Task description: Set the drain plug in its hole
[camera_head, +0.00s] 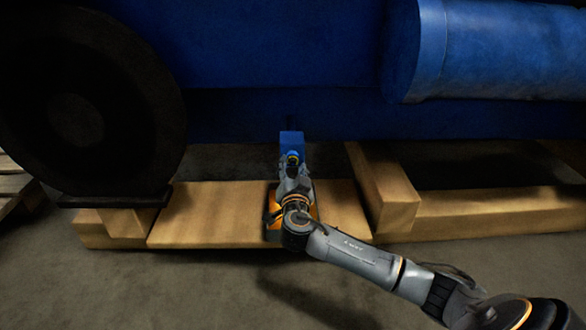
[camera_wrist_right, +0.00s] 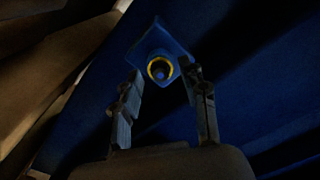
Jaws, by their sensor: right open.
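A blue block (camera_head: 291,138) sticks out low on the engine's side; it also shows in the wrist view (camera_wrist_right: 149,43). On its face is a yellow ring (camera_wrist_right: 161,68) with a dark blue round centre. I cannot tell whether this centre is the drain plug seated in the hole or the hole itself. My right gripper (camera_wrist_right: 165,78) is open, its two fingers apart on either side of the ring, with nothing clamped between them. In the head view the right gripper (camera_head: 292,168) is right in front of the block. My left gripper is not in view.
An orange tray (camera_head: 273,234) sits on the wooden beam (camera_head: 205,213), partly hidden by my right arm. More timber (camera_head: 480,212) lies right. A large dark wheel (camera_head: 80,110) stands left. The blue engine (camera_head: 270,50) overhangs the back. The floor in front is clear.

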